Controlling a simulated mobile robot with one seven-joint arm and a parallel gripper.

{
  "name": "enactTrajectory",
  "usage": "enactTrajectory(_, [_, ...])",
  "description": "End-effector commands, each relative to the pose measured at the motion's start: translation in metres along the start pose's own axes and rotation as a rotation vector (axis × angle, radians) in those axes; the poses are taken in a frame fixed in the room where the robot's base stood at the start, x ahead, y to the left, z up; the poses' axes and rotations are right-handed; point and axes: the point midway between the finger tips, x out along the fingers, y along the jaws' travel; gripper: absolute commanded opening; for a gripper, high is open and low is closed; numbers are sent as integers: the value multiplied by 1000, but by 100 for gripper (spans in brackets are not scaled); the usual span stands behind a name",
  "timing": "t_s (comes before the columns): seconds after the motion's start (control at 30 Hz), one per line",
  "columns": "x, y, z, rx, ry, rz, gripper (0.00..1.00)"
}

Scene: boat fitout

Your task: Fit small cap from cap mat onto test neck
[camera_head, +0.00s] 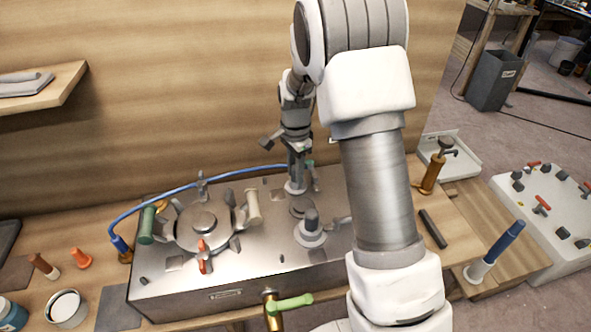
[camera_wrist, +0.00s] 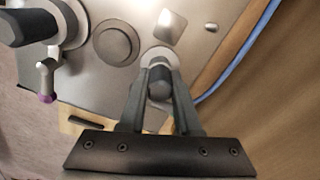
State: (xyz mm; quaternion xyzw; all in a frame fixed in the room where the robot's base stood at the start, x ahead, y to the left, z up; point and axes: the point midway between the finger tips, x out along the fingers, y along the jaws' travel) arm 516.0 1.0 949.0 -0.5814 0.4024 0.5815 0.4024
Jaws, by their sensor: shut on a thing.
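My gripper (camera_head: 297,172) points down over the back of the metal panel (camera_head: 170,292). In the wrist view its fingers (camera_wrist: 158,82) are closed on a small dark grey cylindrical piece (camera_wrist: 158,90), which looks like the small cap. A pale round flange (camera_wrist: 158,55), perhaps the test neck, lies right at the fingertips; it also shows in the head view (camera_head: 294,189). I cannot tell whether the cap is seated on it or just above it. I cannot pick out the cap mat for certain; a plain grey mat (camera_head: 118,308) lies at the bench's front left.
A dark post on a pale flange (camera_head: 311,232) and a low round disc (camera_wrist: 115,42) stand near my gripper. A blue hose (camera_head: 178,190) runs behind. A round fitting (camera_head: 203,225) with several lever clamps fills the panel's left. My arm hides the panel's right end.

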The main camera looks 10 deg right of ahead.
Motion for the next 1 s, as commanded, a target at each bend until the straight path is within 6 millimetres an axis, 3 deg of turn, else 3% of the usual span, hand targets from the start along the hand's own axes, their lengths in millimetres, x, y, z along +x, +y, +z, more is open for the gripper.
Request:
enactTrajectory(0.27, [0,0,0,0,0,0,0])
enactTrajectory(0.3, [0,0,0,0,0,0,33])
enactTrajectory(0.47, [0,0,0,0,0,0,62])
enactTrajectory(0.5, [0,0,0,0,0,0,66])
enactTrajectory(0.7, [0,0,0,0,0,0,66])
enactTrajectory(0.9, [0,0,0,0,0,0,100])
enactTrajectory(1.0, [0,0,0,0,0,0,100])
